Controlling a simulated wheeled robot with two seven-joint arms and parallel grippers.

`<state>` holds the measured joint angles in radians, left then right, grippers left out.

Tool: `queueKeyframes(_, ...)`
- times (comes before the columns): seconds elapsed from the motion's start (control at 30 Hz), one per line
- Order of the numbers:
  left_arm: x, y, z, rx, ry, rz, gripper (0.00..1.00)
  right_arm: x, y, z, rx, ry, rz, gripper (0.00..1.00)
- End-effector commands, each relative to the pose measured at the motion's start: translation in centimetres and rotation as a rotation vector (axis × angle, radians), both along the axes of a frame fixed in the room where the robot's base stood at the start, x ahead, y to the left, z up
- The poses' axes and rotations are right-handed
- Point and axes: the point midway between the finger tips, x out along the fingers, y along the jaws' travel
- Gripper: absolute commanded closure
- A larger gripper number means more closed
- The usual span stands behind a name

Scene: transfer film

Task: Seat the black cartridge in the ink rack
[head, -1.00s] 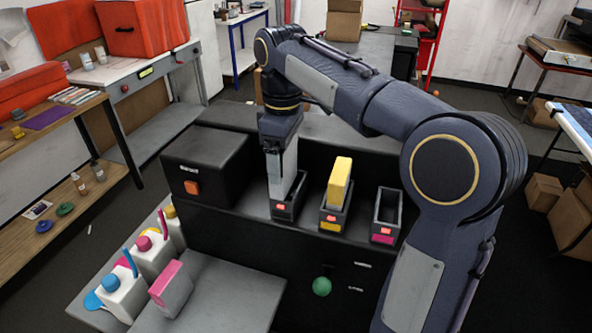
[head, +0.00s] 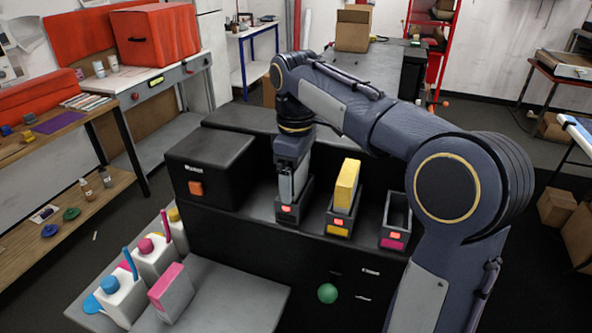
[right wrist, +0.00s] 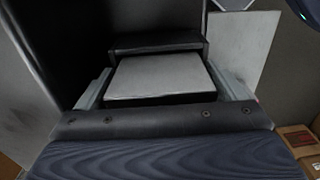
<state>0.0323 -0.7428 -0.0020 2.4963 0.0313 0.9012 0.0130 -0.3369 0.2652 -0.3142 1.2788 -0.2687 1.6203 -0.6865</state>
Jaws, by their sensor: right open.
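The ink rack (head: 258,215) is a dark ledge with three slot holders in a row. My right gripper (head: 291,192) points down into the left holder (head: 288,213). In the right wrist view its fingers (right wrist: 162,90) stand open on either side of a block with a pale grey top (right wrist: 160,76), apparently the black cartridge, inside the dark holder. How deep it sits is hidden in the head view. A yellow cartridge (head: 346,186) stands in the middle holder (head: 339,222). The right holder (head: 395,222), with a magenta label, is empty. My left gripper is out of view.
A black box with an orange button (head: 196,188) stands left of the holders. A magenta-faced cartridge (head: 170,292) stands on the grey table (head: 235,297), beside white ink bottles (head: 122,296). A green knob (head: 327,293) is on the rack front.

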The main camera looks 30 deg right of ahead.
Motion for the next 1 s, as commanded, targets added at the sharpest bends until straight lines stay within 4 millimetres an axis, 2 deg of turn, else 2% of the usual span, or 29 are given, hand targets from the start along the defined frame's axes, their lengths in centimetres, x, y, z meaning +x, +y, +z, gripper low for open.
queueKeyframes(0.17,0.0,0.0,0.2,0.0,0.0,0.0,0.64,0.1,0.0,1.5,0.0,-0.003,0.0,0.09)
queueKeyframes(0.5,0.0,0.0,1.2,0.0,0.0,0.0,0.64,0.1,0.0,8.7,-0.001,-0.003,-0.001,0.09)
queueKeyframes(0.63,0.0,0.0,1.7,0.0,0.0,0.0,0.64,0.1,0.0,10.9,-0.001,-0.002,-0.001,0.09)
queueKeyframes(0.8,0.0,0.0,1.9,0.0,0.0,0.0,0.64,0.1,0.0,12.1,-0.001,-0.001,0.0,0.09)
queueKeyframes(1.0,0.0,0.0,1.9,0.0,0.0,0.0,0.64,0.0,0.0,12.3,0.0,0.0,0.0,0.09)
